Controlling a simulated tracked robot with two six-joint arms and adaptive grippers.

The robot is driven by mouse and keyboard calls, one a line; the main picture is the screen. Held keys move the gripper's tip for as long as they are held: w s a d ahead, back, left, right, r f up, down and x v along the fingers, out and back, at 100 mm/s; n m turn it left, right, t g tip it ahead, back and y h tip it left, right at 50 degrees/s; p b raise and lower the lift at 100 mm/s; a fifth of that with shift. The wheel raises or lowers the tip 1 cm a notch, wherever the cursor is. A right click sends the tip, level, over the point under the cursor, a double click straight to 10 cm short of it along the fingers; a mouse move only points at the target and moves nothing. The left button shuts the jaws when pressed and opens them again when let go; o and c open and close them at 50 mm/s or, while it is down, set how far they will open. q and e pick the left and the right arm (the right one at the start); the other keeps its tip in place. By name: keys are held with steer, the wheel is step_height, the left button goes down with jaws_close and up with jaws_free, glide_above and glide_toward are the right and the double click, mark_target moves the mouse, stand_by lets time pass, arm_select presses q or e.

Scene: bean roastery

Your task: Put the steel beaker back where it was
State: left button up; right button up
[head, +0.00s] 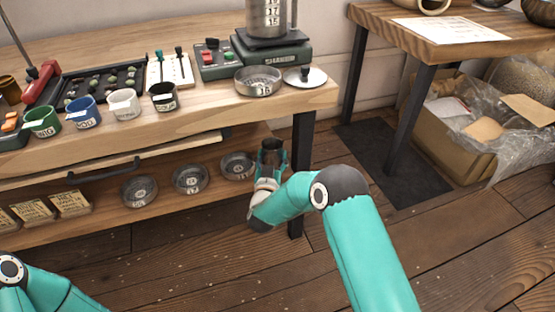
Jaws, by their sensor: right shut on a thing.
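The steel beaker (271,150) is a small dark-grey metal cup. It stands roughly upright between the fingers of my right gripper (271,165), which is shut on it. They are in front of the lower shelf's right end, below the tabletop and close to the bench's black front leg. The beaker's lower part is hidden by the gripper. My left arm shows only at the bottom left corner, and its gripper is out of view.
On the wooden bench (215,109) stand several coloured cups, a round sieve pan (258,81), a lid (304,77) and a green shaker (272,49) with stacked sieves. The lower shelf (110,217) holds three pans and labelled blocks. A cardboard box (457,150) stands at right. Open floor lies in front.

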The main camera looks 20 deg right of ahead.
mark_target(274, 148)
steer(key=b+x, duration=0.1)
steer(key=x, duration=0.3)
steer(key=shift+w+d+f, duration=0.1)
steer(key=shift+w, duration=0.15)
step_height(274, 148, down, 4)
steer(key=shift+r+b, duration=0.25)
steer(key=shift+b, duration=0.65)
steer(key=shift+r, duration=0.1)
steer(key=o, duration=1)
steer(key=shift+o, duration=0.2)
